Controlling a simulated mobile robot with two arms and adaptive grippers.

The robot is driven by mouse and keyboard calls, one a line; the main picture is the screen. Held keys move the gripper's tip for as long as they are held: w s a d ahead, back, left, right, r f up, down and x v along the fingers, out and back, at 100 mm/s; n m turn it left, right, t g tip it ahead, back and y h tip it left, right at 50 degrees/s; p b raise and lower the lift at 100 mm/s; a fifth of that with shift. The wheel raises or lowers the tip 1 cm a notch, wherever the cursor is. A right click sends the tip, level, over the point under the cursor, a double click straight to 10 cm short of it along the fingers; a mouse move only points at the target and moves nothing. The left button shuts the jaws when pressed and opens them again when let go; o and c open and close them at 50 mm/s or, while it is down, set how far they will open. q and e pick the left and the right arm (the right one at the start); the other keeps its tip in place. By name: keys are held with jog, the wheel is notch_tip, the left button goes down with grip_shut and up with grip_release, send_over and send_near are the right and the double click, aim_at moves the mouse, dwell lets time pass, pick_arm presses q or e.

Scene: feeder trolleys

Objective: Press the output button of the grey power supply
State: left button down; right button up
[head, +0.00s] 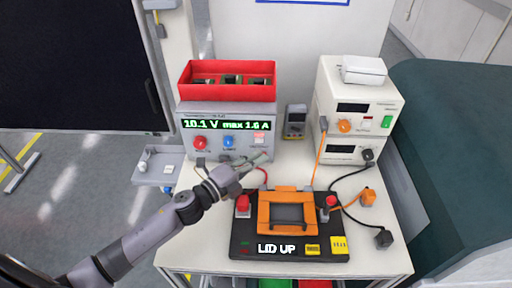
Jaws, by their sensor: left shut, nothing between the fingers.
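The grey power supply (185,140) stands at the back left of the white table, with a lit green display reading about 10.1 V max 1.6 A. Its front has a red knob (200,142), a blue knob (228,142) and a small pale pink button (260,137) at the right, which looks like the output button; its label is too small to read. My left gripper (263,157) is shut and empty. Its fingertips are in front of the supply's lower right, a little below the pink button in the picture. I cannot tell whether they touch the supply. My right gripper is not in view.
A red bin (228,68) sits on the supply. A black test fixture (242,252) with an orange clamp frame (264,212) is in front. A handheld meter (295,122) and white instruments (328,92) stand to the right. Cables cross the table's right side.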

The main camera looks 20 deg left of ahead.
aim_at(259, 141)
pick_arm(q)
jog(key=shift+w+a, duration=0.3)
jog(key=shift+w, duration=0.45)
jog(key=shift+w+a, duration=0.25)
jog(key=shift+w, duration=0.45)
